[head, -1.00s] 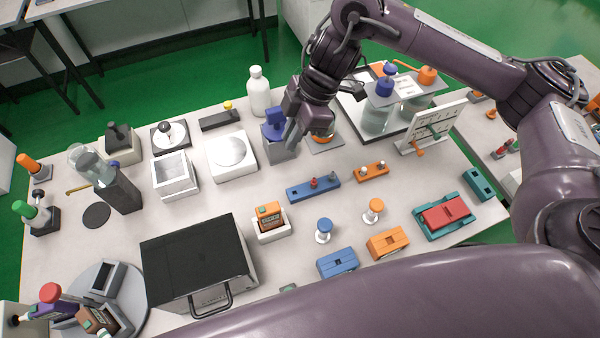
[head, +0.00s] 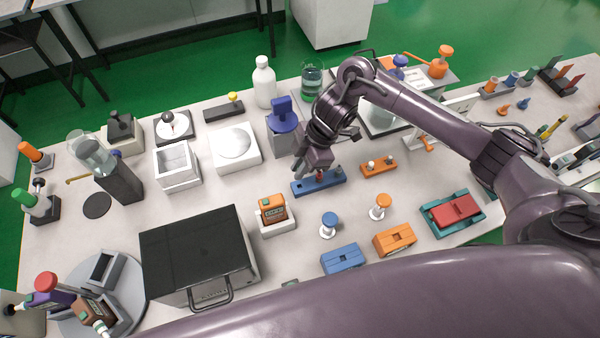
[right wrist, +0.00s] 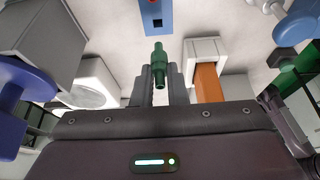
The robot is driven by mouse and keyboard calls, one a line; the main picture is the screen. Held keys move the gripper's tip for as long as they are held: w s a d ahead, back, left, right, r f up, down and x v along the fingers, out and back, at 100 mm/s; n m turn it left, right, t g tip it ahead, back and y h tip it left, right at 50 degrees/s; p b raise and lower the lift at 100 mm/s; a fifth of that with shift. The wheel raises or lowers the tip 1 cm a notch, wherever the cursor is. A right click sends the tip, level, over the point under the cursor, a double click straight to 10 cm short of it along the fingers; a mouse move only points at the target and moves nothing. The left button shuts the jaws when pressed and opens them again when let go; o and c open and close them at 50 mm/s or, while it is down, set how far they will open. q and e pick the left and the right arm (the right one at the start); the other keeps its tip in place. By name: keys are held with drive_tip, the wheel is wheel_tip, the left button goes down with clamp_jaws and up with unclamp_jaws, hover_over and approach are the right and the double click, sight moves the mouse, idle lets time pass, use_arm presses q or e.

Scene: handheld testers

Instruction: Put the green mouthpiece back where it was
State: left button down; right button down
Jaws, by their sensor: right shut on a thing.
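My right gripper (head: 318,170) is over the blue rack (head: 330,183) near the middle of the table in the head view. In the right wrist view, the right gripper (right wrist: 159,82) is shut on the green mouthpiece (right wrist: 159,62), a small stepped tube that sticks out past the fingertips. Part of the blue rack (right wrist: 155,14), with a dark hole, shows beyond the mouthpiece, which looks apart from it. The gripper hides part of the rack in the head view, and the mouthpiece cannot be made out there. My left gripper is not in view.
An orange rack (head: 379,167) lies right of the blue one. An orange tester (head: 273,208) stands in a white holder to the front left. A grey holder with a blue top (head: 283,122) is close behind left. Blue (head: 329,221) and orange (head: 382,203) knobbed posts stand in front.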

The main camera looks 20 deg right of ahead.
drive_tip(key=shift+f, duration=1.75)
drive_tip(key=shift+f, duration=0.1)
drive_tip(key=shift+f, duration=0.5)
drive_tip(key=c, duration=1.4)
unclamp_jaws()
drive_tip(key=shift+c, duration=0.2)
drive_tip(key=v, duration=1.3)
drive_tip(key=shift+r, duration=0.2)
drive_tip(key=shift+a, duration=0.15)
